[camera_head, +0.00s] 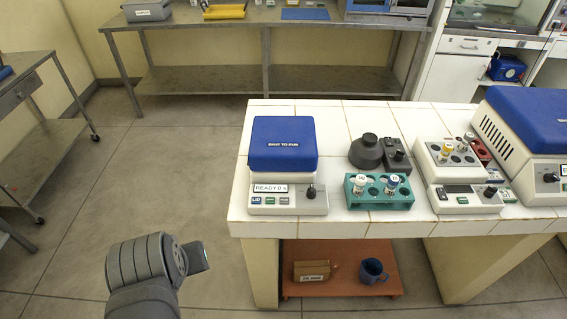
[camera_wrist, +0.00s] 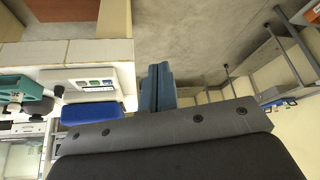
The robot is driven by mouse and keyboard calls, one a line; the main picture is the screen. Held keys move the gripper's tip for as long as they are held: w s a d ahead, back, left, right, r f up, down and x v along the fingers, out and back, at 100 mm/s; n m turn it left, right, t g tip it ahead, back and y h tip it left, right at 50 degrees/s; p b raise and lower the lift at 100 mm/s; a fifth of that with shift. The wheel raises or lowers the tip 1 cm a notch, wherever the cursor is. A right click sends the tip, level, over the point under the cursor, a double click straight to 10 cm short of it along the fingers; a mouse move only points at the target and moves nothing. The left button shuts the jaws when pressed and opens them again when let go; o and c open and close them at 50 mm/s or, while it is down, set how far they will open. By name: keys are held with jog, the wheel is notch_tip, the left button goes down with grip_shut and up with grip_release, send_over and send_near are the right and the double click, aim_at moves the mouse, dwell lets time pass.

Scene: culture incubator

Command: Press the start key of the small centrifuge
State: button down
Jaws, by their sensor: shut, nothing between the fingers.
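The small centrifuge (camera_head: 283,178) stands at the left end of the tiled bench, its blue lid (camera_head: 283,145) down. Its front panel has a display (camera_head: 270,188) reading "READY", a row of small keys (camera_head: 270,200) and a dark knob (camera_head: 311,191). One key reads "LID"; I cannot read the green ones. In the wrist view the key panel (camera_wrist: 95,84) and blue lid (camera_wrist: 92,112) show upside down, left of my fingers. My gripper (camera_head: 203,256) is shut and empty, left of the bench and apart from the centrifuge; its fingers (camera_wrist: 160,88) are together in the wrist view.
A teal rack (camera_head: 380,203) with capped tubes and dark devices (camera_head: 366,152) stand right of the centrifuge. Further right are a grey tube block (camera_head: 448,160) and a larger blue-lidded machine (camera_head: 535,115). An orange shelf (camera_head: 340,280) lies below.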

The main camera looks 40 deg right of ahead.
jog(key=m+t+y, duration=0.2)
jog(key=m+t, duration=0.2)
jog(key=m, duration=1.9)
send_over(273, 202)
jog(key=shift+r, duration=0.25)
jog(key=shift+f, duration=0.1)
jog(key=shift+f, duration=4.35)
